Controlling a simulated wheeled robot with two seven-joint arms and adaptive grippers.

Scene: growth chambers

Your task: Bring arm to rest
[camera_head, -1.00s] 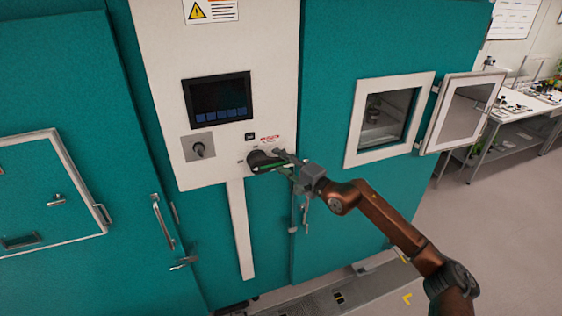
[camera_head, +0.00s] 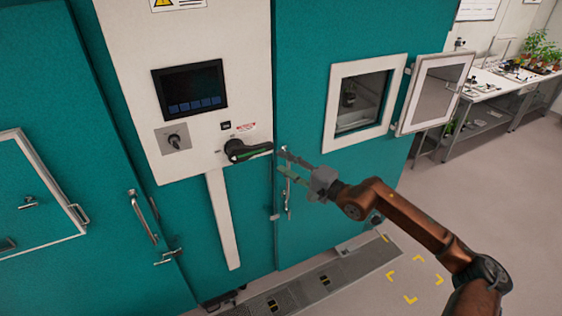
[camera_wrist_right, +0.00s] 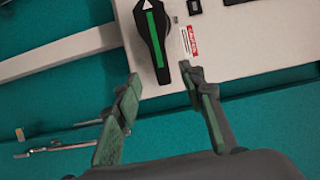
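My right arm (camera_head: 415,215) reaches in from the lower right. My right gripper (camera_head: 285,166) is open and empty, with its two fingers spread. It is just to the right of the black rotary handle (camera_head: 247,150) on the white control panel, apart from it. My left gripper is not in view.
The white panel (camera_head: 203,125) carries a dark screen (camera_head: 190,88) and a small knob (camera_head: 174,139). Teal chamber doors have metal handles (camera_head: 144,217). A small window door (camera_head: 436,92) stands open at right. A bench (camera_head: 505,82) is behind. Floor at right is clear.

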